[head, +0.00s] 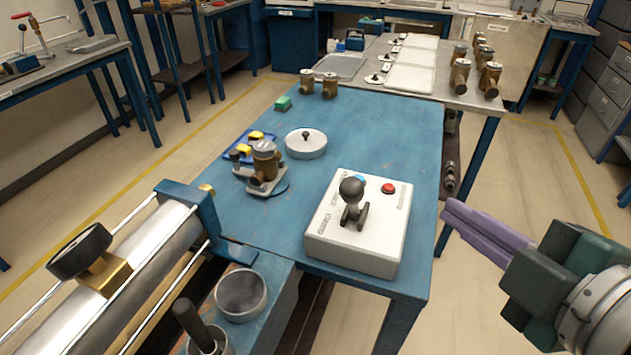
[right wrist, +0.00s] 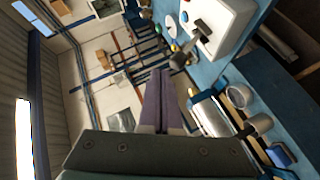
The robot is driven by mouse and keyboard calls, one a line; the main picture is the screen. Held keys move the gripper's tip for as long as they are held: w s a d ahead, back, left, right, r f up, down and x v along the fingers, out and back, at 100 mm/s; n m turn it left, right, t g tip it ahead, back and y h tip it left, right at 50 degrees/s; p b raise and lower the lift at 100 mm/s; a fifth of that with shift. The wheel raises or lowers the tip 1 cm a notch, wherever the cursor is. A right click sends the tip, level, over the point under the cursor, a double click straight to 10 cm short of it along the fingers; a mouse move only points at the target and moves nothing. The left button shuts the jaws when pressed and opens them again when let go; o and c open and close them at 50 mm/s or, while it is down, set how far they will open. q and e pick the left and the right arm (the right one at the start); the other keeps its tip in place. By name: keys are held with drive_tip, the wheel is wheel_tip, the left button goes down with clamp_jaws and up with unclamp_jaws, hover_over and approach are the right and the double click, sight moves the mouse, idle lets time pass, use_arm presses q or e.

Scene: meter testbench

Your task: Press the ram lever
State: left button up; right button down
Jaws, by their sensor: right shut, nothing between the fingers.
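A white control box (head: 355,255) stands at the front right of the blue table. A dark lever (head: 353,212) with a round black knob (head: 351,187) rises from its top. The lever (right wrist: 194,40) and the box (right wrist: 228,18) also show in the right wrist view, at the upper right. My right gripper (head: 448,214) has purple fingers that lie together with nothing between them. It is to the right of the box, apart from it, pointing left. The fingers also show in the right wrist view (right wrist: 163,75). My left gripper is not in view.
A red button (head: 388,188) sits on the box beside the lever. A brass meter (head: 264,160) and a round white lid (head: 306,143) stand left of it. A large metal cylinder (head: 130,265) with a black knob is at the lower left. The table between box and back is mostly clear.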

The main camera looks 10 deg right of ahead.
use_arm(q)
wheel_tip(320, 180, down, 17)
drive_tip(key=b, duration=1.3)
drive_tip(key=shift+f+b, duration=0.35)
drive_tip(key=shift+b, duration=0.05)
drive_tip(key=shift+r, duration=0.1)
use_arm(e)
drive_tip(key=s+a+f+n+t+y, duration=0.1)
drive_tip(key=a+f+n+t+y, duration=0.1)
drive_tip(key=f+n, duration=0.3)
drive_tip(key=s+a+f+n+t+y, duration=0.1)
drive_tip(key=a+f+n+t+y, duration=0.1)
drive_tip(key=f+n+y, duration=0.2)
wheel_tip(320, 180, down, 4)
drive_tip(key=shift+r+n, duration=0.15)
drive_tip(key=shift+n, duration=0.85)
drive_tip(key=shift+s, duration=0.1)
